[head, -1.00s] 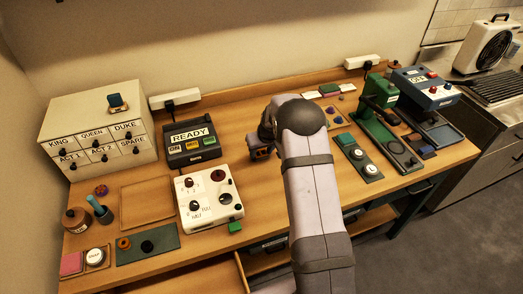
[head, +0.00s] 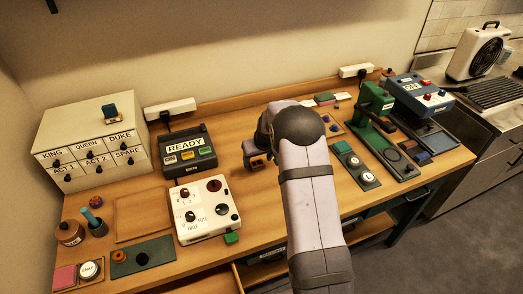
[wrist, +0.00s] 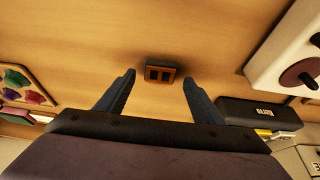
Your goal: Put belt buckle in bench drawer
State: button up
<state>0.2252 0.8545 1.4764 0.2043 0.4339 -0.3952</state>
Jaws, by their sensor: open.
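The belt buckle appears to be the small copper-brown rectangular frame with two dark openings (wrist: 160,72), lying on the wooden bench top in the wrist view. My gripper (wrist: 158,82) is open, with one finger on each side of the buckle and a clear gap to both. The fingers do not touch it. In the head view my gripper (head: 254,157) is low over the middle of the bench, and my arm hides part of that area. A wooden drawer or tray (head: 205,282) shows at the bottom edge, below the bench front, mostly cut off.
A white control box (head: 205,208) and a dark READY unit (head: 188,150) stand left of my gripper. A labelled cabinet (head: 92,145) is at the far left. Green press equipment (head: 376,100) is to the right. Bare wood surrounds the buckle.

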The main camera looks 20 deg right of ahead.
jog(key=b+v, duration=0.3)
jog(key=v, duration=0.7)
jog(key=shift+r, duration=0.2)
jog(key=shift+s, duration=0.1)
jog(key=s+a+f+g, duration=0.1)
jog(key=s+a, duration=0.2)
jog(key=s, duration=0.7)
jog(key=s+a+f+g, duration=0.2)
jog(key=s+a, duration=0.2)
jog(key=s, duration=0.6)
jog(key=s+a+f+g, duration=0.1)
jog(key=s+a, duration=0.3)
jog(key=s, duration=0.6)
jog(key=shift+s+f, duration=0.15)
jog(key=shift+s, duration=0.25)
jog(key=shift+o, duration=0.5)
jog(key=shift+s+f+g, duration=0.1)
jog(key=shift+s+g, duration=0.2)
jog(key=shift+s, duration=0.05)
